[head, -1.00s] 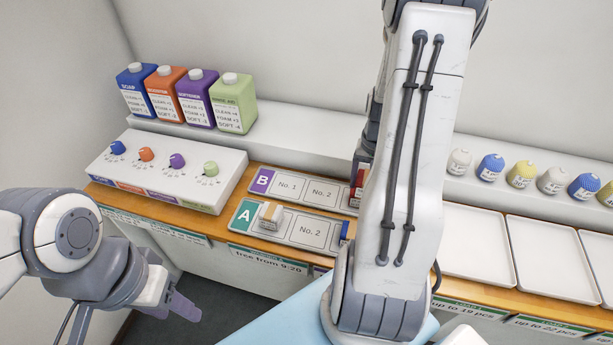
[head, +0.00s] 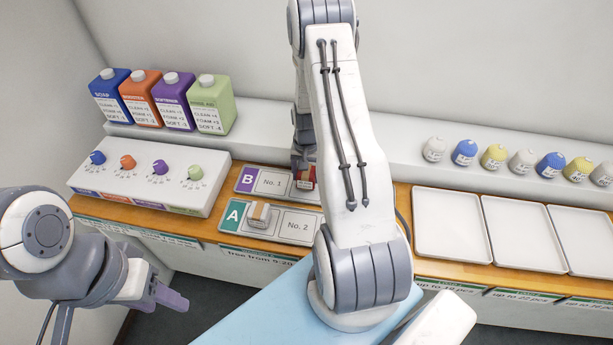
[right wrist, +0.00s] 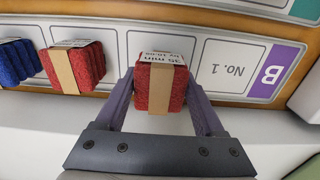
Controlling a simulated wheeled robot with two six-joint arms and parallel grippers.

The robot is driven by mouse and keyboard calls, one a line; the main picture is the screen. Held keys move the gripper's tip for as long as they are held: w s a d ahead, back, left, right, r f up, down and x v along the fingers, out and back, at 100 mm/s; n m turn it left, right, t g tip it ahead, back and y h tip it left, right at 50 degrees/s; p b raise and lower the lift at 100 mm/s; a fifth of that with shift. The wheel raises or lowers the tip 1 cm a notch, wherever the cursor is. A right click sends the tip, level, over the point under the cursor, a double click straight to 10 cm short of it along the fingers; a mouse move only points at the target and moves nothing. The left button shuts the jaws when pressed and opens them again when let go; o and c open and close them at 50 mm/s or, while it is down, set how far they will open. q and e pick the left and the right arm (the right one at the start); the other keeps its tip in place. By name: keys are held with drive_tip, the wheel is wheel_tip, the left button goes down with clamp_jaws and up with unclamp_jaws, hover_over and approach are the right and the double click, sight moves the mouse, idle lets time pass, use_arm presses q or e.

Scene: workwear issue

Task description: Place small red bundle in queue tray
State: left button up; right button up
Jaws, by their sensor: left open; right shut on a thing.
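My right gripper (right wrist: 157,95) is shut on a red bundle (right wrist: 160,90) with a tan band and a white label on top. It holds the bundle beside the No. 1 space of queue tray B (right wrist: 200,60), apparently over the No. 2 space. Whether the bundle touches the tray is unclear. In the head view this gripper (head: 304,172) is small and partly hidden by my forearm; tray B (head: 238,188) runs behind it. Another red bundle (right wrist: 92,62) stands further along tray B. My left gripper (head: 168,297) is open and empty at lower left, away from the trays.
A blue bundle (right wrist: 14,62) stands beyond the second red one. Tray A (head: 275,237) holds a pale banded bundle (head: 260,214) in its first space. A dial panel (head: 150,180) and bottles (head: 160,100) stand left. Empty white trays (head: 520,240) lie right.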

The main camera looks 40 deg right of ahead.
drive_tip(key=shift+f, duration=1.1)
drive_tip(key=shift+f, duration=0.1)
drive_tip(key=shift+f, duration=0.15)
drive_tip(key=o, duration=1.4)
